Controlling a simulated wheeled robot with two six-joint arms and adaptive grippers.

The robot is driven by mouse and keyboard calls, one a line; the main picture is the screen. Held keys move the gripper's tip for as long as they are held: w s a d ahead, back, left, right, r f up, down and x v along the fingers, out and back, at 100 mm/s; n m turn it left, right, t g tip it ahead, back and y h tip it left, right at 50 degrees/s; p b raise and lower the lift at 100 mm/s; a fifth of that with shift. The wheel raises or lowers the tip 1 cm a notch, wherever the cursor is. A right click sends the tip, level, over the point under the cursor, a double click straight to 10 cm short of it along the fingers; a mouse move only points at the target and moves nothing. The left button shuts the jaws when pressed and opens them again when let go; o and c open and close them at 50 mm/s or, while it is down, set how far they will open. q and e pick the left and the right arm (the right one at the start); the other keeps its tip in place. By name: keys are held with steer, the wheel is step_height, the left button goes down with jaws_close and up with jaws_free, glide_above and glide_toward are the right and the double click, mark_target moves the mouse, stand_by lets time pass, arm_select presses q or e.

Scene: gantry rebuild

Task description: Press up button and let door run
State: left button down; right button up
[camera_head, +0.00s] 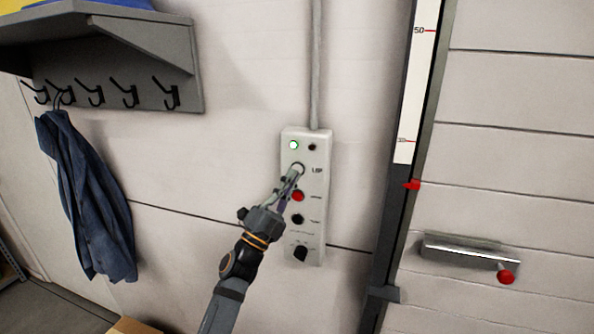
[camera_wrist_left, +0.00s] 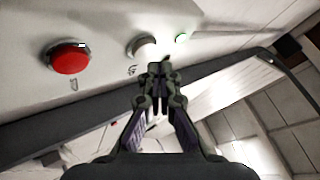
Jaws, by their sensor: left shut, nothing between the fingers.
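A pale control box (camera_head: 317,205) is fixed to the wall. Its upper button (camera_head: 299,167), beside a small "UP" label, is partly hidden by my left gripper (camera_head: 295,172). In the left wrist view a pale round button (camera_wrist_left: 141,46) is just beyond the shut, empty fingertips (camera_wrist_left: 160,70); I cannot tell whether they touch it. Below it is a red button (camera_head: 298,196), also in the left wrist view (camera_wrist_left: 66,58). A lamp (camera_head: 294,145) at the top glows pale green. The panelled door (camera_head: 510,165) is at the right, with a handle (camera_head: 465,250). My right gripper is not in view.
A marked scale (camera_head: 419,90) runs up the door's dark frame, with a red pointer (camera_head: 412,185) beneath its white part. A shelf with hooks (camera_head: 140,60) and a hanging blue jacket (camera_head: 85,195) are at the left. A conduit (camera_head: 316,60) rises from the box.

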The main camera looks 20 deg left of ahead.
arm_select(q)
steer(key=s, duration=0.4)
steer(key=shift+s, duration=0.4)
